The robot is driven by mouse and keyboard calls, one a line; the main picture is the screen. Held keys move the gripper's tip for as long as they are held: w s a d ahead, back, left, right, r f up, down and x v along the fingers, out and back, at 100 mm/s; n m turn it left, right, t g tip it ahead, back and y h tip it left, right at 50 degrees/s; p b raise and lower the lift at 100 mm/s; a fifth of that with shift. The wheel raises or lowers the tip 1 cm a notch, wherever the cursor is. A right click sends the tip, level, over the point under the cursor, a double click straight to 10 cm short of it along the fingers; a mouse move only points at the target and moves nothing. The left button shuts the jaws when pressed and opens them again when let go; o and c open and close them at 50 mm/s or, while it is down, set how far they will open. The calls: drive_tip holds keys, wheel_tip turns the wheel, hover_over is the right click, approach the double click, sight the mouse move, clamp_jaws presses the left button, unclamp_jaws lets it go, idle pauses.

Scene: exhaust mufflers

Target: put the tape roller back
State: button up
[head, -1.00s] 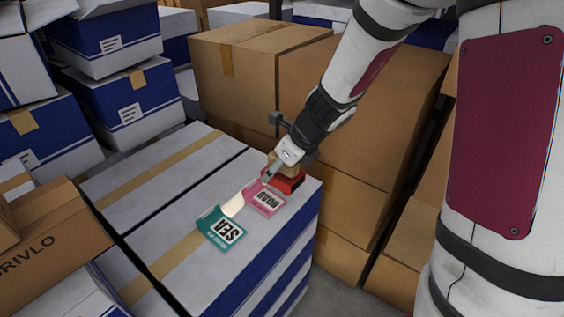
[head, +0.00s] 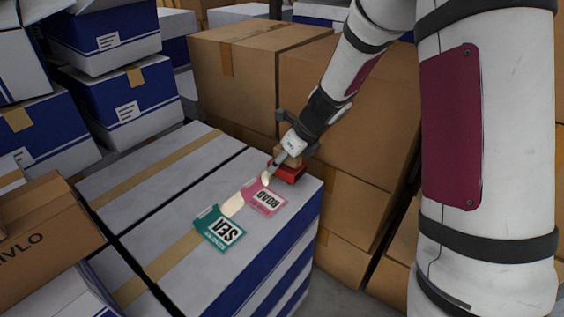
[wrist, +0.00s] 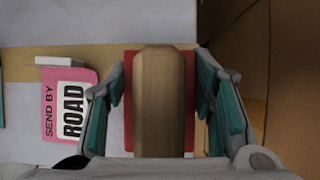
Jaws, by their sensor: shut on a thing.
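A tan, smooth-sided piece, which I take for the tape roller (wrist: 160,100), stands between my gripper's fingers (wrist: 162,92) in the wrist view. My gripper is shut on it. In the head view my gripper (head: 284,156) is over the far right corner of the white and blue box, partly covering the tape roller (head: 293,158). A red flat-edged piece (head: 288,175) shows directly below the tan piece; it also shows on both sides of it in the wrist view (wrist: 189,130). I cannot tell whether the red piece is separate or whether the two touch.
A pink ROAD card (head: 266,199) and a green SEA card (head: 219,230) lie on the white and blue box top (head: 180,208), left of the red piece. Brown cartons (head: 345,115) rise close behind and right. The left of the box top is clear.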

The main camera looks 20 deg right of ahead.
drive_tip(key=o, duration=1.5)
drive_tip(key=shift+f, duration=0.1)
drive_tip(key=shift+c, duration=0.2)
drive_tip(key=shift+r, duration=0.35)
drive_tip(key=p+v, duration=0.4)
drive_tip(key=v, duration=0.7)
drive_tip(key=shift+s+r, duration=0.25)
drive_tip(key=shift+r, duration=0.05)
